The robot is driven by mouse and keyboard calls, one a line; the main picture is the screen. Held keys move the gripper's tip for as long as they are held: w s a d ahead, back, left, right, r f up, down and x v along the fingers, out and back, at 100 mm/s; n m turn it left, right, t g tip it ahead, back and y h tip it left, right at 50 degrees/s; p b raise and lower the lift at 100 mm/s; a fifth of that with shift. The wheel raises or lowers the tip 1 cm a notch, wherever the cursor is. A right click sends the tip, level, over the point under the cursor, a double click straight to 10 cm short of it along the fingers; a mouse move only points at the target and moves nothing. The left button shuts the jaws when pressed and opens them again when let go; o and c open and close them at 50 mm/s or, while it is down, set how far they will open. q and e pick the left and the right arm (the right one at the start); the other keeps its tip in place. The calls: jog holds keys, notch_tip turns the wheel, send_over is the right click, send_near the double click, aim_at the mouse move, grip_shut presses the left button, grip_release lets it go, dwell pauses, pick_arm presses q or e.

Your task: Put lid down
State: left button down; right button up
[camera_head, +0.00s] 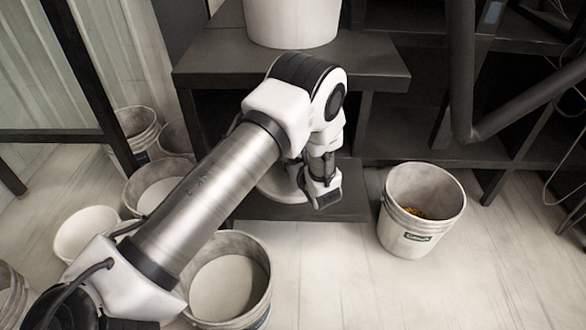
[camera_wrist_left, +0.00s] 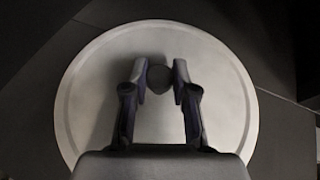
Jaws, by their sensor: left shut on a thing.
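The lid is a pale round disc with a raised rim and a dark knob; it fills most of the left wrist view (camera_wrist_left: 90,105). In the head view the lid (camera_head: 277,186) shows only in part, behind my left gripper (camera_head: 322,192). My left gripper's two fingers (camera_wrist_left: 159,84) are shut on the lid's dark knob. The lid is at the low dark shelf (camera_head: 345,208) beneath the dark bench. I cannot tell whether it touches that shelf. My right gripper is not in view.
A white bucket (camera_head: 415,238) with orange-brown contents stands on the pale floor at right. Another white container (camera_head: 292,22) stands on the dark bench (camera_head: 375,72) above. Several buckets, including one at the lower middle (camera_head: 262,285), stand at left. The front right floor is clear.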

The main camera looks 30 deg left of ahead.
pick_arm(q)
jog(key=c, duration=0.9)
grip_release()
jog(key=shift+r, duration=0.25)
jog(key=p+v, duration=0.5)
jog(key=v, duration=0.6)
jog(key=shift+s+d+p, duration=0.25)
jog(key=shift+d+p, duration=0.05)
jog(key=shift+p, duration=0.1)
jog(key=shift+s+d, duration=0.1)
jog(key=shift+s, duration=0.05)
